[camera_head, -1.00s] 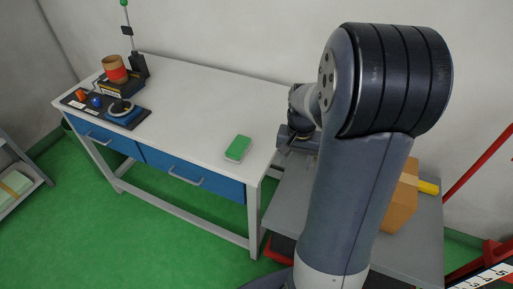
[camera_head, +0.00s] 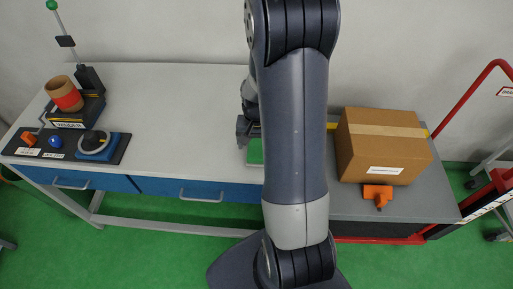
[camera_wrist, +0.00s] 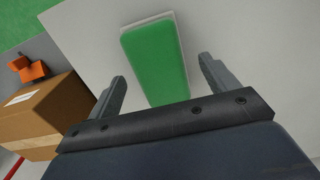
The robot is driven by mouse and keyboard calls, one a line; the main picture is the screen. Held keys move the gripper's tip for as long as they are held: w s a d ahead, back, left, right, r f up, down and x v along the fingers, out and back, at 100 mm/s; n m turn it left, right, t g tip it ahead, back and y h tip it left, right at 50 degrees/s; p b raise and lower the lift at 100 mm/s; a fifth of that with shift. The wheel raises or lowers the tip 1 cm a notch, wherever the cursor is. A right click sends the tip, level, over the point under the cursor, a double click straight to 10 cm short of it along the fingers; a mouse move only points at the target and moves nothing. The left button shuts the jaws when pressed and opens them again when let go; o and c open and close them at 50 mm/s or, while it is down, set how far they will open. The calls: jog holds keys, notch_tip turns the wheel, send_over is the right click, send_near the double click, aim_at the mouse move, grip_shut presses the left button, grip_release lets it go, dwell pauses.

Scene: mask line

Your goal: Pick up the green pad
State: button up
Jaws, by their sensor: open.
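The green pad (camera_wrist: 155,58) is a flat rectangle with a pale base, lying on the light table top. In the wrist view it sits between and ahead of my gripper's (camera_wrist: 163,82) two spread fingers, with nothing held. In the head view only part of the pad (camera_head: 255,152) shows beside my arm, near the table's front edge; my arm hides the rest. My gripper (camera_head: 247,135) is just behind and above it there, largely hidden by my arm.
A cardboard box (camera_head: 385,148) stands on a grey cart right of the table, with an orange object (camera_head: 378,194) in front. The table's middle is clear.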

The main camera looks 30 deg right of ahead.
jog(key=shift+f, duration=0.85)
jog(key=c, duration=1.1)
